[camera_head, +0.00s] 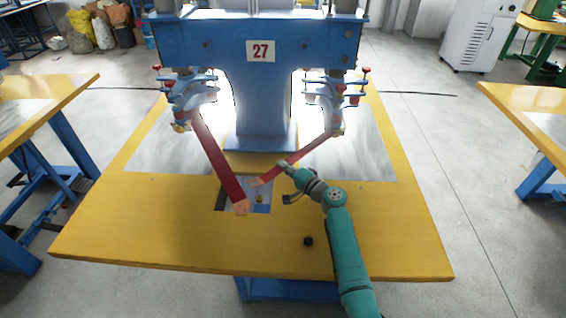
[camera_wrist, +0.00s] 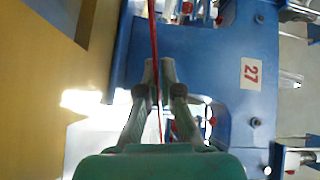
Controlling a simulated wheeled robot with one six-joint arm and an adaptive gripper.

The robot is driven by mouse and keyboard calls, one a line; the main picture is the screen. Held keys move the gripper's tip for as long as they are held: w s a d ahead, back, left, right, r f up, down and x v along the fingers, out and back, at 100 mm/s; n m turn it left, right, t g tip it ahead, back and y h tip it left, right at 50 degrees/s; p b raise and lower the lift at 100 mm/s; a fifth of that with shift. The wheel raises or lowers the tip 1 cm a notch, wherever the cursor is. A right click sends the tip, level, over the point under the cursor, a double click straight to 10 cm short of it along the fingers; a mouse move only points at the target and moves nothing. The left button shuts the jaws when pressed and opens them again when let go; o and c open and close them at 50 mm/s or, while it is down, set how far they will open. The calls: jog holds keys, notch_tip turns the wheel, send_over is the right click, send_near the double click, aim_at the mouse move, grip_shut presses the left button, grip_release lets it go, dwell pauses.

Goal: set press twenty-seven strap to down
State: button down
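The blue press (camera_head: 262,90) carries a plate reading 27, which also shows in the wrist view (camera_wrist: 251,74). Two red straps slope down from its two side clamps. The left strap (camera_head: 218,157) ends in a tan tip low over the table. The right strap (camera_head: 300,156) slopes down to the left and ends near the press's middle. My gripper (camera_head: 284,165) is at the right strap's lower part. In the wrist view a red strap (camera_wrist: 153,35), seen edge-on, runs between my fingertips (camera_wrist: 158,72), which are close together on it.
The yellow table (camera_head: 130,225) has bright metal plates on both sides of the press. A small black knob (camera_head: 308,241) is on the front part. Other yellow tables stand left (camera_head: 40,100) and right (camera_head: 515,100), with floor between.

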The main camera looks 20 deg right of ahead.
jog(key=shift+w+d+f+n, duration=0.15)
jog(key=shift+f+n, duration=0.1)
jog(key=shift+f, duration=0.3)
jog(key=shift+s+d+f+n, duration=0.1)
jog(key=shift+f+n, duration=0.2)
jog(key=shift+f, duration=0.25)
jog(key=shift+w+d+f+n, duration=0.15)
jog(key=shift+f+n, duration=0.1)
jog(key=shift+f, duration=0.3)
jog(key=c, duration=1.4)
grip_release()
jog(key=shift+o, duration=0.2)
jog(key=shift+s, duration=0.1)
jog(key=v, duration=1.2)
jog(key=shift+r, duration=0.15)
